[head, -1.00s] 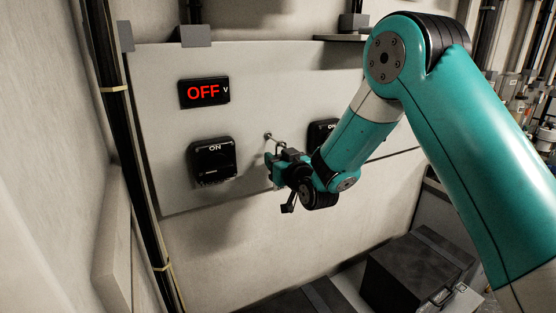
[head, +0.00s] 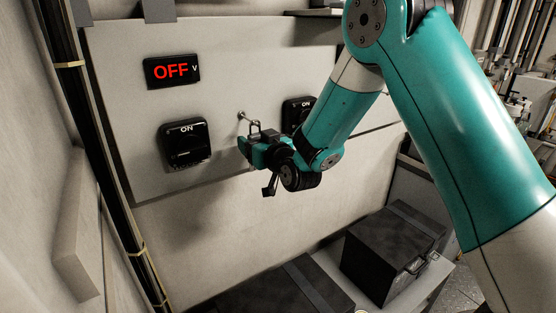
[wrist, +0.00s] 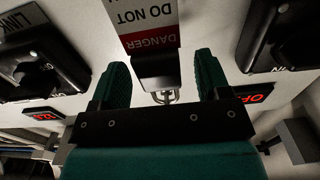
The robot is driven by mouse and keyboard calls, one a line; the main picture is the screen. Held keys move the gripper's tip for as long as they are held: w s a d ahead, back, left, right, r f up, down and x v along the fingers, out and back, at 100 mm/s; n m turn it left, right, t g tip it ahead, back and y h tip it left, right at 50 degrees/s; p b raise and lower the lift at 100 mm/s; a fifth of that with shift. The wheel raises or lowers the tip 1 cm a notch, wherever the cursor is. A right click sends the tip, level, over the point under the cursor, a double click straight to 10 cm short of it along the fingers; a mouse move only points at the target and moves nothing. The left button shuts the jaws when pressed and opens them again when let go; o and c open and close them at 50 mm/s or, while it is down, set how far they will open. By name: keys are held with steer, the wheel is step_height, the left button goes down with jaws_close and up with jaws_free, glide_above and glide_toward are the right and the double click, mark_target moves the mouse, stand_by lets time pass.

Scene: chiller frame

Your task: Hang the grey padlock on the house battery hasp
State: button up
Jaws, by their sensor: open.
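A grey padlock with a dark body (wrist: 156,72) and bright shackle (wrist: 163,97) sits between my fingers in the wrist view, which is upside down. My gripper (wrist: 162,80) is open, with a gap on the right and little or none on the left. In the head view my gripper (head: 250,147) is at the panel between two black switches, and the shackle (head: 254,127) rises above it. A small metal fitting (head: 241,115) on the panel is just above left of the shackle. I cannot tell whether the shackle passes through it or which battery it belongs to.
A red and white DANGER tag (wrist: 146,25) shows beyond the padlock body. The left switch (head: 185,145) is marked ON, below a red OFF display (head: 172,71). The right switch (head: 297,112) is partly behind my arm. Dark boxes (head: 392,240) stand below.

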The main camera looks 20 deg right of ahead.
steer(key=s+d+b, duration=0.3)
steer(key=s+b, duration=1.1)
steer(key=s, duration=0.1)
steer(key=s+a+f+n+g+y+p, duration=0.2)
steer(key=s+a+f+g+y+p, duration=0.15)
steer(key=s+a+g, duration=0.45)
steer(key=s+f+n+g+h+p, duration=0.1)
steer(key=s+f+n+g+h, duration=0.1)
steer(key=s+g, duration=0.7)
steer(key=s, duration=0.7)
steer(key=shift+f+n+g+h, duration=0.2)
steer(key=shift+n+g+h, duration=0.1)
steer(key=shift+n+h, duration=0.1)
